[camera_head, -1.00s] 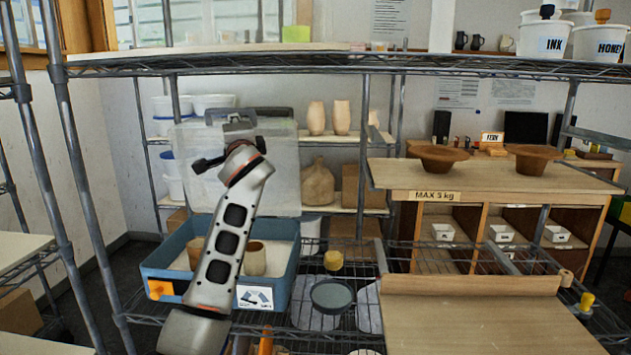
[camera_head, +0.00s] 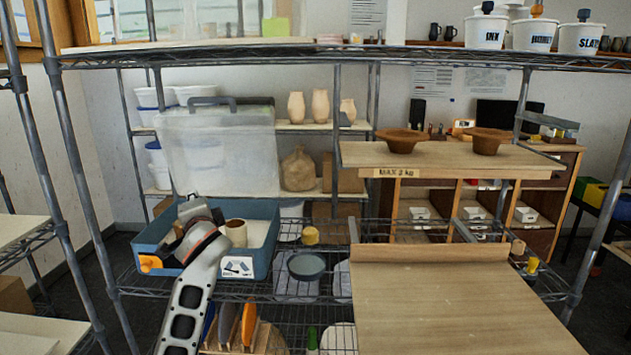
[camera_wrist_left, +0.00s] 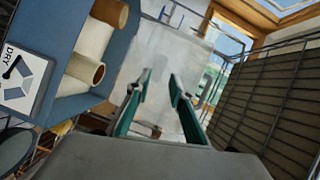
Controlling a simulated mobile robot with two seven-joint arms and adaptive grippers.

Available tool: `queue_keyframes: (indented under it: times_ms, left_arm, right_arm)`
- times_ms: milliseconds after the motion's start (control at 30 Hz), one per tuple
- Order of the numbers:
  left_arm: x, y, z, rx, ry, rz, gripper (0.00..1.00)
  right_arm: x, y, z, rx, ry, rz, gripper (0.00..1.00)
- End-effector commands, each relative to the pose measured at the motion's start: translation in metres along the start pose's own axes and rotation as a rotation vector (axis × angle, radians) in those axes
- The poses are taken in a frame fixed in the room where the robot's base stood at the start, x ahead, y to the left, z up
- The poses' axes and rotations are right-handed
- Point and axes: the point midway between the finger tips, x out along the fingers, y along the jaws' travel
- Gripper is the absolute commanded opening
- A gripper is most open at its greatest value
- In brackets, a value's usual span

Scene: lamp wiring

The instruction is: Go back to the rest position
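My left arm comes up from the bottom left in the head view. Its gripper (camera_head: 195,212) is low over the left part of the blue bin (camera_head: 262,262). In the left wrist view the two green-padded fingers (camera_wrist_left: 160,76) stand apart with nothing between them. The bin (camera_wrist_left: 62,108) and clay-coloured cups (camera_wrist_left: 88,70) are to the left of the fingers there. One cup (camera_head: 236,232) stands in the bin just right of the gripper in the head view. My right gripper is not in view.
A clear lidded box (camera_head: 225,150) stands behind the bin. Wire shelf posts (camera_head: 75,150) rise on the left, and a shelf edge (camera_head: 300,58) runs overhead. A wooden board (camera_head: 450,300) is at right. Upright coloured-handled tools (camera_head: 228,325) stand right of my forearm.

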Motion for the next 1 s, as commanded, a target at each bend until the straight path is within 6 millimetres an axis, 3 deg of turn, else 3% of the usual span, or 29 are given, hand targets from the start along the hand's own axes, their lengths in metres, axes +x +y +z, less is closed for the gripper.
queue_keyframes:
  times_ms: [33, 200, 367, 500, 700, 1000]
  left_arm:
    - [-0.008, 0.033, 0.024, -0.011, -0.021, 0.042, 0.22]
    - [-0.048, 0.119, 0.092, -0.069, -0.084, 0.165, 0.22]
    - [-0.1, 0.187, 0.153, -0.114, -0.143, 0.278, 0.22]
    - [-0.156, 0.234, 0.203, -0.145, -0.194, 0.374, 0.22]
    - [-0.24, 0.277, 0.261, -0.179, -0.261, 0.502, 0.22]
    - [-0.324, 0.298, 0.306, -0.202, -0.322, 0.625, 0.22]
  right_arm:
    - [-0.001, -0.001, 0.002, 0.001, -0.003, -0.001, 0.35]
    - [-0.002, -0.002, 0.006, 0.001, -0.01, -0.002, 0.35]
    - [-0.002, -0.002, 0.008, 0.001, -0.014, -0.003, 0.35]
    - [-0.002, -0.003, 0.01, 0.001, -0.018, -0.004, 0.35]
    - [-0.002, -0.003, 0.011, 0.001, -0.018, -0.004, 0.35]
    - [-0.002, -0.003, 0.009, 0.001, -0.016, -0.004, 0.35]
